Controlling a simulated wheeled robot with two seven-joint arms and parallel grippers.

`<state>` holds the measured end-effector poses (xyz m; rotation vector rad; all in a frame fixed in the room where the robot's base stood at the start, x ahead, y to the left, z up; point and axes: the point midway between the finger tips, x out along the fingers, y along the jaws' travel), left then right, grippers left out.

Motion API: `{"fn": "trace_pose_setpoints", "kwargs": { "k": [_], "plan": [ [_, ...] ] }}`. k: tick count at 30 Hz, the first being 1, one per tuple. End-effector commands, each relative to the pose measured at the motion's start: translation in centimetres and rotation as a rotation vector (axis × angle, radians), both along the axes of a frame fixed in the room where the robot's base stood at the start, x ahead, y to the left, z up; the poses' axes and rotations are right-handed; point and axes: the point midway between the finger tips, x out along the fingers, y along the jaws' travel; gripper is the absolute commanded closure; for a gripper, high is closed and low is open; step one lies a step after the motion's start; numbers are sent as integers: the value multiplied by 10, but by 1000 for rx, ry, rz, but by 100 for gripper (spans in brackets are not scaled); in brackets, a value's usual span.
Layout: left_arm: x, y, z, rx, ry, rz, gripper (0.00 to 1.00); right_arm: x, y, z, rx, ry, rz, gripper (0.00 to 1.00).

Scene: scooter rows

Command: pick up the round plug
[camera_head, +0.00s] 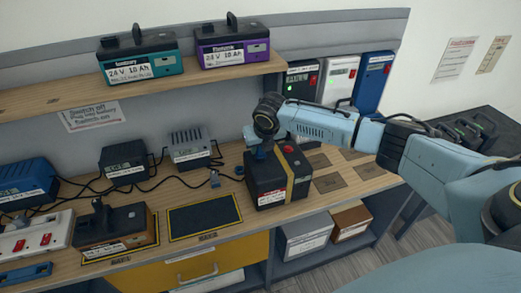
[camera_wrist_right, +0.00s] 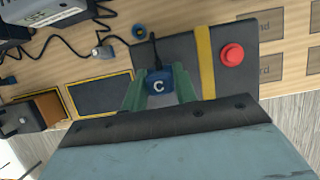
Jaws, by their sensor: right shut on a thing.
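My right gripper (camera_head: 261,150) points down over the black battery with a yellow stripe (camera_head: 266,190). In the right wrist view its green fingers (camera_wrist_right: 160,92) are shut on a blue plug marked C (camera_wrist_right: 159,82), with a dark thin lead at its far side. The plug is at the battery's left part; I cannot tell whether it touches the battery. Its full outline is hidden by the fingers. My left gripper is not in view.
A red button (camera_wrist_right: 232,54) sits on the battery. An empty dark pad with yellow edging (camera_head: 205,217) lies left of it. Chargers (camera_head: 123,165) and cables stand behind. A shelf (camera_head: 180,85) holds two batteries. Marked bench spots (camera_head: 329,183) to the right are free.

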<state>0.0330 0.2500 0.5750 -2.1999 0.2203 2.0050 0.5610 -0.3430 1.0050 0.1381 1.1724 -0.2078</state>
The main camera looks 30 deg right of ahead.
Motion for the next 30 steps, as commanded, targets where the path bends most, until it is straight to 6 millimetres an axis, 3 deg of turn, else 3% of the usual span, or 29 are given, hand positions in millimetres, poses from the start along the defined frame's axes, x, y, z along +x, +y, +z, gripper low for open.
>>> {"fn": "trace_pose_setpoints", "kwargs": {
  "k": [5, 19, 24, 30],
  "plan": [
    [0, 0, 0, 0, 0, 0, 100, 1, 0, 8, 1, -3, -1, 95],
    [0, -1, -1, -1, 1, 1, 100, 1, 0, 91, 1, -3, -1, 95],
    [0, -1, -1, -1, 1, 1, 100, 1, 0, 101, 1, -1, -1, 95],
    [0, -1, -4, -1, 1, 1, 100, -2, 6, 97, -1, -1, -65, 95]
  ]
}}
